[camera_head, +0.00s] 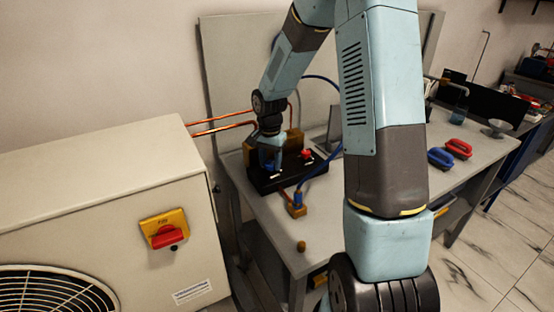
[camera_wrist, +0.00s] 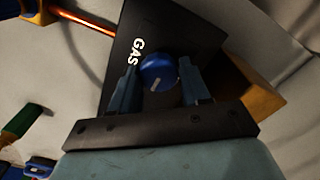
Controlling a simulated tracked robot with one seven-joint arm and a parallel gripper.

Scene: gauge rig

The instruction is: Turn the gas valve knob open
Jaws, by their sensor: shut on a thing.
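The blue gas knob (camera_wrist: 158,72) sits on a black panel (camera_wrist: 190,25) with a white "GAS" label beside it. A pale pointer line shows on the knob's lower part in the wrist view. My gripper (camera_wrist: 158,82) is shut on the knob, one blue finger on either side. In the head view my gripper (camera_head: 270,160) points down at the left part of the black box, and the knob is hidden behind it. A red knob (camera_head: 306,154) stands free on the right part of the same box.
An orange copper pipe (camera_wrist: 80,17) runs behind the panel. A blue hose and brass fitting (camera_head: 297,208) lie in front of the box. A beige unit (camera_head: 90,180) with a red switch stands left. Blue (camera_head: 441,158) and red (camera_head: 459,148) handled tools lie on the table's right.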

